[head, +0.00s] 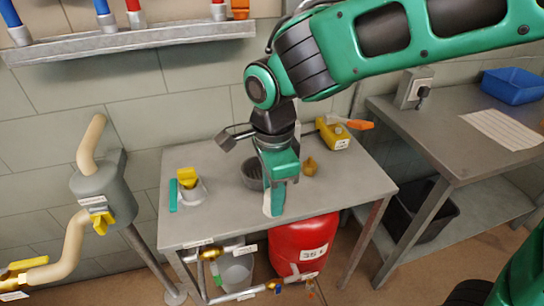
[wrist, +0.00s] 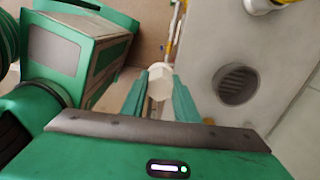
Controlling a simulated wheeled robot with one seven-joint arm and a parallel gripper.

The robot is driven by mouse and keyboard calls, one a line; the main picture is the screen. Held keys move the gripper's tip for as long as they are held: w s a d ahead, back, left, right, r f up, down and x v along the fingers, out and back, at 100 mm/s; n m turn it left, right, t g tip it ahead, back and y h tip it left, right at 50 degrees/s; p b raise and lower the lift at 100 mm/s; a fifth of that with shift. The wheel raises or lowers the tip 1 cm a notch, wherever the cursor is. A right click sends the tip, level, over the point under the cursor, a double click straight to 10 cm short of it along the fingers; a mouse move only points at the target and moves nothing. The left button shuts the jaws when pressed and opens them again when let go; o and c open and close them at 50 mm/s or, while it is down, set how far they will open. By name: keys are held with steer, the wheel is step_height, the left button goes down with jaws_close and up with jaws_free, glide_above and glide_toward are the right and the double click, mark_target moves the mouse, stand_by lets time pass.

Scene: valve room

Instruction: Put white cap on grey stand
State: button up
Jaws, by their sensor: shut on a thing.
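My gripper (head: 272,200) points down over the front part of the grey metal table (head: 345,190). It is shut on the white cap (wrist: 160,77), which sits between the two green fingertips in the wrist view. In the head view the cap is mostly hidden, with a pale part (head: 267,206) beside the finger. A round grey, open-topped thing with a ribbed inside (wrist: 237,84) stands on the table behind my gripper, partly hidden in the head view. A light grey piece (head: 197,194) with a yellow block stands to the left. I cannot tell which of these is the grey stand.
A teal block (head: 173,195) stands at the table's left. A small brass-coloured thing (head: 310,167) and a yellow box (head: 333,136) lie right of and behind my gripper. A red drum (head: 302,244) stands below the table. The table's front right is clear.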

steer(key=shift+s+a+r, duration=0.1)
steer(key=shift+w+f, duration=0.2)
steer(key=shift+w, duration=0.05)
steer(key=w+d+f, duration=0.2)
steer(key=w, duration=0.1)
steer(key=w+d+f, duration=0.2)
steer(key=w, duration=0.1)
steer(key=w+d+f, duration=0.2)
steer(key=w, duration=0.1)
steer(key=shift+w+d+f, duration=0.1)
steer(key=shift+f, duration=0.15)
steer(key=shift+w+d+f, duration=0.1)
steer(key=shift+f, duration=1.95)
steer(key=o, duration=1)
steer(key=shift+f, duration=0.1)
step_height(320, 180, up, 12)
steer(key=shift+r, duration=0.15)
